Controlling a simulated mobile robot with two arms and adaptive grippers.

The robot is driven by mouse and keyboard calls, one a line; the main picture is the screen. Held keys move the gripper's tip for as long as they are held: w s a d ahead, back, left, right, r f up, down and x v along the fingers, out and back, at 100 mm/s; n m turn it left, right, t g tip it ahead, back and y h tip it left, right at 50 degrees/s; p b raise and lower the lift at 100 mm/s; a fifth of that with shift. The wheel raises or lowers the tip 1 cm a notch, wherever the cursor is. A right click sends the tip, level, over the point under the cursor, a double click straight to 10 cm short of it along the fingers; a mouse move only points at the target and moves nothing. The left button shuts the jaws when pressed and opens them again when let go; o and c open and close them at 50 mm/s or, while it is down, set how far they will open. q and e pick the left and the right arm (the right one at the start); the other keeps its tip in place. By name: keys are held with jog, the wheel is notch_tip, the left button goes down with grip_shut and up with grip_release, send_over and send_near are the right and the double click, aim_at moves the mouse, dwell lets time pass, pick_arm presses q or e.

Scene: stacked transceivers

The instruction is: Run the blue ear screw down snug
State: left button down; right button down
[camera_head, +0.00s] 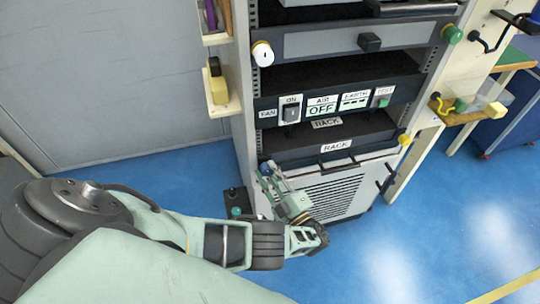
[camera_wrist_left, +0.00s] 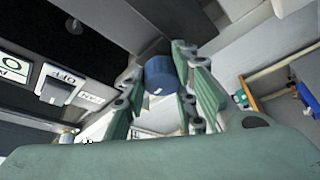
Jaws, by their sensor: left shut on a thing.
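The blue ear screw (camera_head: 264,169) is a round blue knob at the left edge of the rack, low down, level with the bottom RACK label. In the left wrist view the blue ear screw (camera_wrist_left: 160,76) sits between the two finger pads. My left gripper (camera_head: 270,176) is shut on it, reaching up from below; its fingers also fill the middle of the wrist view (camera_wrist_left: 158,90). The fingers hide part of the knob in the head view, and I cannot see its thread or seat. My right gripper is not in view.
The rack carries a white knob (camera_head: 262,53), a green knob (camera_head: 453,34) and a yellow knob (camera_head: 404,140) on other ears. A panel with a fan switch (camera_head: 290,109) sits above the gripper. A vented white unit (camera_head: 335,192) is below. Blue floor (camera_head: 400,250) is clear at right.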

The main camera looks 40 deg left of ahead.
pick_arm(q)
jog(key=shift+w+r+m, duration=0.1)
jog(key=shift+r+m, duration=0.05)
jog(key=shift+m, duration=0.75)
jog(key=c, duration=1.5)
grip_release()
jog(key=shift+d, duration=0.1)
jog(key=shift+n, duration=0.3)
